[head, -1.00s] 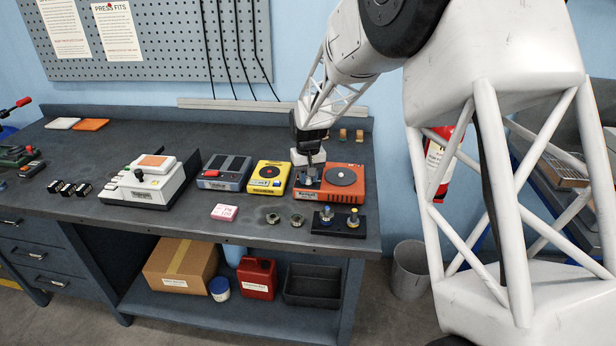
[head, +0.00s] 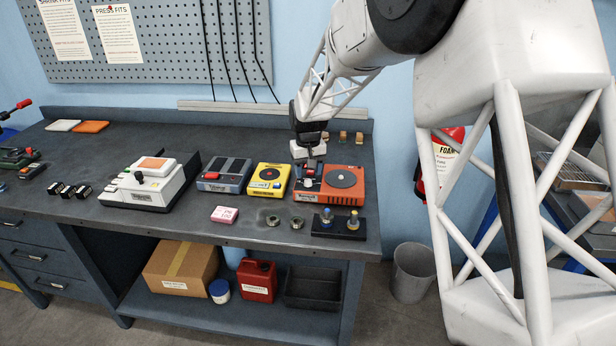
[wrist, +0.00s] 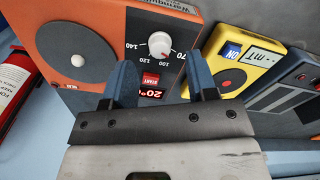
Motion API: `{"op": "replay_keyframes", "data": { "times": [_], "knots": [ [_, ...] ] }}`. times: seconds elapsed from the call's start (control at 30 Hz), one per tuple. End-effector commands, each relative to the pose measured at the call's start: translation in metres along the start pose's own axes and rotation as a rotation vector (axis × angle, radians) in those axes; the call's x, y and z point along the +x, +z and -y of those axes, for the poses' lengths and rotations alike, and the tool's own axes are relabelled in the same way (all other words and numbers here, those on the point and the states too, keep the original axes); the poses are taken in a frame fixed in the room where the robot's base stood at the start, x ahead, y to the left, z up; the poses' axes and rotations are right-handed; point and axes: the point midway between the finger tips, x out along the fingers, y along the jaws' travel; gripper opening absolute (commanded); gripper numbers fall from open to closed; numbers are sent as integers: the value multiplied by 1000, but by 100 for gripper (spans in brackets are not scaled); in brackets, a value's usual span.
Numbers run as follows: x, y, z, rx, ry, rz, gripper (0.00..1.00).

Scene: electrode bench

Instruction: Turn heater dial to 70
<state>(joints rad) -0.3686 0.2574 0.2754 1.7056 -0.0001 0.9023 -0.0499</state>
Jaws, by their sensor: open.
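The orange heater (head: 357,198) stands at the right end of the bench, with a dark round plate on its top. Its white dial (head: 307,183) is on the left part of the heater. The dial (wrist: 160,44) also shows in the wrist view, with 70, 100, 120 and 140 printed around it; I cannot tell its pointer's exact setting. A red START button (wrist: 150,79) and a display reading about 20° (wrist: 154,94) are beside it. My gripper (head: 309,166) is above the dial, open and apart from it. Its blue fingers (wrist: 163,68) show in the wrist view with nothing between them.
A yellow device (head: 268,178) stands close left of the heater, and a blue-grey device (head: 224,174) beyond it. A black stand (head: 339,227) with two knobbed posts is in front of the heater. A pink block (head: 224,215) lies at the front.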

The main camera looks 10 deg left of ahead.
Motion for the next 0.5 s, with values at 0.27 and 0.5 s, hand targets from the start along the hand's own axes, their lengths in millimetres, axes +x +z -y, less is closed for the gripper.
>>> {"op": "replay_keyframes", "data": {
  "times": [0.27, 0.5],
  "knots": [
    [-34, 0, 0, 0, 0, -1, 53],
    [-45, 0, 0, 0, 0, 0, 53]
  ]
}}
